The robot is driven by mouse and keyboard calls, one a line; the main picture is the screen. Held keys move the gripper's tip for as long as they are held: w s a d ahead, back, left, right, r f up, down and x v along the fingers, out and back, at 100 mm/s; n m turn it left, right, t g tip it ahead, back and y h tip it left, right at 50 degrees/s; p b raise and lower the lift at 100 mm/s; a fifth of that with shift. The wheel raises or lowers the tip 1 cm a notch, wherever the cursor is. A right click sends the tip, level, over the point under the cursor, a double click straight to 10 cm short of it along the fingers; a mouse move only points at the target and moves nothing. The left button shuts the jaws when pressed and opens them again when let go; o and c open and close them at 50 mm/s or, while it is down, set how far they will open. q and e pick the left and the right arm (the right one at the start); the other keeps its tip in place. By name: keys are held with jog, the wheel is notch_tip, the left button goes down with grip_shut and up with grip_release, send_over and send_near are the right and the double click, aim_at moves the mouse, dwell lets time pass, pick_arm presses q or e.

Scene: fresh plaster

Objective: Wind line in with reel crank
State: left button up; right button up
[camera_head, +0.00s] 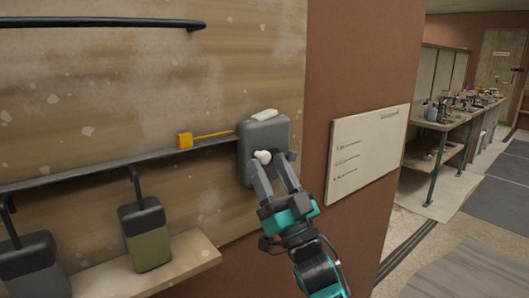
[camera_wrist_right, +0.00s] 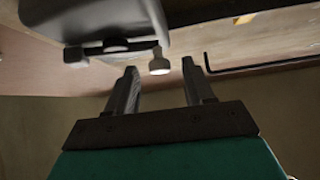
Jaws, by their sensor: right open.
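The reel is a grey rounded box (camera_head: 264,131) on the wall at the end of a dark rail. Its pale crank knob (camera_head: 262,156) sticks out from the lower front. A thin yellow line (camera_head: 214,134) runs left from the reel to a yellow block (camera_head: 185,140). My right gripper (camera_head: 266,163) is open at the knob. In the right wrist view, the knob (camera_wrist_right: 159,66) shows between the spread fingertips (camera_wrist_right: 160,73), with gaps on both sides; whether it is inside the jaws in depth is unclear. The crank arm is mostly hidden. My left gripper is out of view.
The dark rail (camera_head: 100,169) runs along the wall left of the reel. An olive-and-dark container (camera_head: 148,236) and a grey one (camera_head: 34,266) hang above a wooden shelf (camera_head: 196,255). A white board (camera_head: 367,152) is on the wall to the right. A cluttered workbench (camera_head: 455,125) stands far right.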

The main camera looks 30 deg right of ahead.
aim_at(266, 161)
jog(key=shift+x, duration=1.5)
grip_shut()
